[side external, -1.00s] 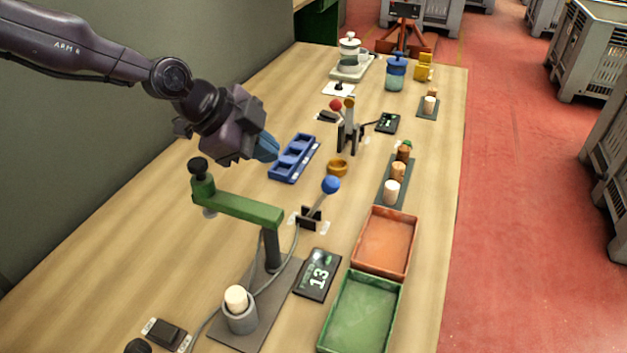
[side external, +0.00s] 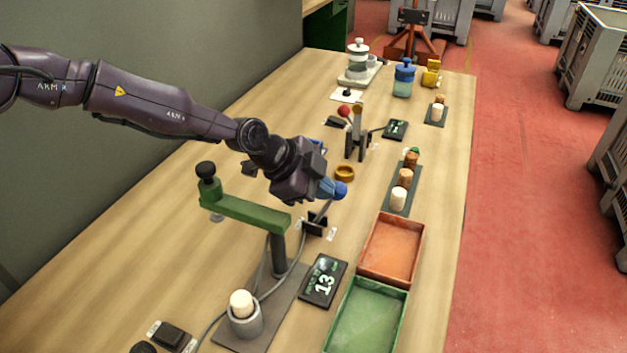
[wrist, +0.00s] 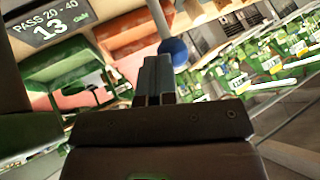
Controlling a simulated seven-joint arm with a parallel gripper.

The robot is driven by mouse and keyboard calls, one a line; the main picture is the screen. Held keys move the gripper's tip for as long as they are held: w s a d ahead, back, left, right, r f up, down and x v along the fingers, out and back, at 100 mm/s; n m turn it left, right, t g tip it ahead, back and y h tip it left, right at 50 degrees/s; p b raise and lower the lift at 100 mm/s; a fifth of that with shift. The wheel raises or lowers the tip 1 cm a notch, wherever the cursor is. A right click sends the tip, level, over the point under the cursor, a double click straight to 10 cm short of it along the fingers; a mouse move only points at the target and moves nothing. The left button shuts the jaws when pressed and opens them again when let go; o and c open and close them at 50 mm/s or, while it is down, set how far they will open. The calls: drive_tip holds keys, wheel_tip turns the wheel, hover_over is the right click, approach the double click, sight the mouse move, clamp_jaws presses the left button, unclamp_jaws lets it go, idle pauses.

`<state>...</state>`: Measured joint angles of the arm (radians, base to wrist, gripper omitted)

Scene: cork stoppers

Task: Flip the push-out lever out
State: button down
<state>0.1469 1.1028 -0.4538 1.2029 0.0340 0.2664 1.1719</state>
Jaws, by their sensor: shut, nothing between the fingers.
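A lever with a blue ball knob (side external: 341,190) stands on a small dark bracket (side external: 316,226) near the middle of the table, tilted to the upper right in the side view. I take it for the push-out lever. In the wrist view the blue knob (wrist: 174,50) sits just beyond my closed fingertips (wrist: 158,62). I cannot tell whether they touch.
The green-armed tester (side external: 240,211) with a pale stopper (side external: 242,303) stands at the near left. A display (side external: 324,281) reads 13. An orange tray (side external: 420,233) and a green tray (side external: 403,309) lie to the right. A red-knobbed lever (side external: 344,111) stands farther back.

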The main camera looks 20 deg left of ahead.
drive_tip(key=d, duration=0.1)
drive_tip(key=d+f+y, duration=0.1)
drive_tip(key=d, duration=0.1)
idle(0.5)
drive_tip(key=shift+a, duration=0.1)
